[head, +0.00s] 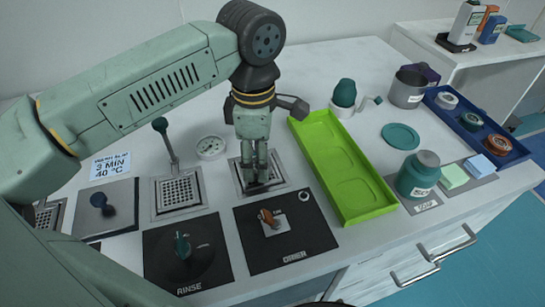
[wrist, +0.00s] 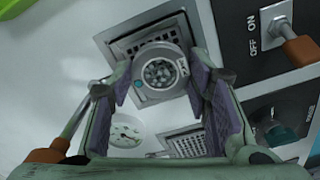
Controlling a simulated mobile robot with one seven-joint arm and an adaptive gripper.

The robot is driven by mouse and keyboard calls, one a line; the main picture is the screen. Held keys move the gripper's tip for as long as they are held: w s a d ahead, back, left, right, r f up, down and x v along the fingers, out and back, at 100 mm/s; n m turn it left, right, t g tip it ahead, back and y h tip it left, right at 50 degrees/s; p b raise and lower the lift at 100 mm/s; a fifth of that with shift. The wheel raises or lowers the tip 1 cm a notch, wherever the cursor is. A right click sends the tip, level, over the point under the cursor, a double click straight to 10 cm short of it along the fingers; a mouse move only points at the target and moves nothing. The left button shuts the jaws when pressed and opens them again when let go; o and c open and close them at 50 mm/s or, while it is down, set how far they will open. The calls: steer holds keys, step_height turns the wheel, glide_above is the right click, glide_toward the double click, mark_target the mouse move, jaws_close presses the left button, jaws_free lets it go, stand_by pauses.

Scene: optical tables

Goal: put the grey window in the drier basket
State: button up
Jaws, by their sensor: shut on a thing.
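My gripper (head: 257,182) points down over the drier basket (head: 280,178), a square metal grate behind the DRIER panel. In the wrist view, my gripper (wrist: 168,95) has its fingers either side of the grey window (wrist: 160,70), a round grey ring with a label and a teal mark. A perforated pattern shows inside the ring. The drier basket (wrist: 119,44) lies directly behind the window in this view. Whether the window touches the basket, I cannot tell. In the head view the fingers hide the window.
The DRIER panel (head: 300,245) with an orange-handled switch is in front of the basket. The RINSE panel (head: 160,262) and another grate (head: 178,192) are to the left. A lime-green tray (head: 345,170) lies close on the right. A round dial (head: 210,147) is behind left.

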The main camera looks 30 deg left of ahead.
steer(key=shift+w+f, duration=0.1)
steer(key=shift+f, duration=0.35)
steer(key=shift+f+b, duration=0.15)
steer(key=shift+b, duration=0.15)
steer(key=o, duration=1.2)
steer(key=shift+c, duration=0.2)
step_height(320, 180, up, 12)
steer(key=b, duration=0.1)
steer(key=shift+r, duration=0.25)
